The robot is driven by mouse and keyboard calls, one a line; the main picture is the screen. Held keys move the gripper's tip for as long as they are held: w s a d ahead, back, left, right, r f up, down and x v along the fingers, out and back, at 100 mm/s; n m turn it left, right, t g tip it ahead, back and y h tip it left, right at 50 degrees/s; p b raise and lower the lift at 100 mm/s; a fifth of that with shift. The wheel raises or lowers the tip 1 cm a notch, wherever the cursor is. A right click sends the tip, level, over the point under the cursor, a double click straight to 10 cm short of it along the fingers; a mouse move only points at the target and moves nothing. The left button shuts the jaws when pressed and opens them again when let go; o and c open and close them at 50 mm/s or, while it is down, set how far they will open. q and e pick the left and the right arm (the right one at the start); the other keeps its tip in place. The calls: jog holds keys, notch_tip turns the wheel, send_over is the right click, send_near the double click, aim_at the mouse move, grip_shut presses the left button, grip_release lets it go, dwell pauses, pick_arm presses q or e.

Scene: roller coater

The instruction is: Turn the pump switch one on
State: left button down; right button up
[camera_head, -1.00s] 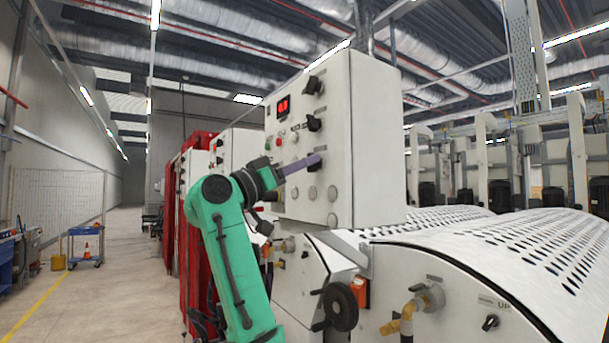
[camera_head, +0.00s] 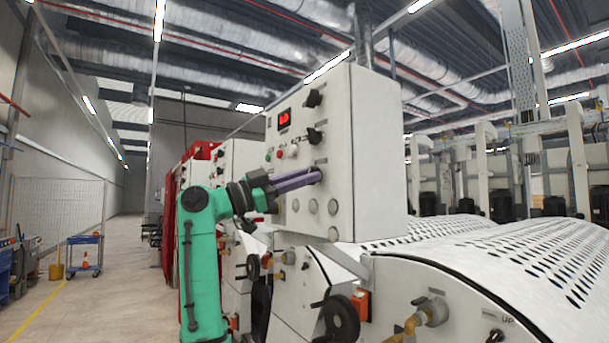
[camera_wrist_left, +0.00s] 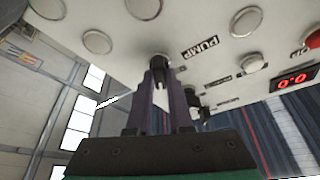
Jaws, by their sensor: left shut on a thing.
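The white control box (camera_head: 345,215) stands in the middle of the head view, with black knobs on its front face. My left gripper (camera_head: 316,178) reaches it from the left, its purple fingers at the lowest black knob, which they mostly hide there. In the left wrist view, the two purple fingers (camera_wrist_left: 160,92) are shut around the black pump knob (camera_wrist_left: 159,62), beside a label reading PUMP. Which way the knob points is hard to tell. My right gripper is in neither view.
Two more black knobs (camera_head: 315,136) sit above, with a red digital display (camera_head: 284,118) and small buttons to their left. Round blank caps (camera_head: 314,205) lie below the fingers. A handwheel (camera_head: 341,318) and a perforated white cover (camera_head: 520,240) are lower right.

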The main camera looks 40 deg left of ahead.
pick_arm(q)
jog(key=shift+r, duration=0.1)
dwell(0.3)
jog(key=c, duration=0.8)
grip_release()
jog(key=b+v, duration=0.6)
jog(key=v, duration=0.8)
jog(key=shift+s+b, duration=0.3)
jog(key=shift+a, duration=0.1)
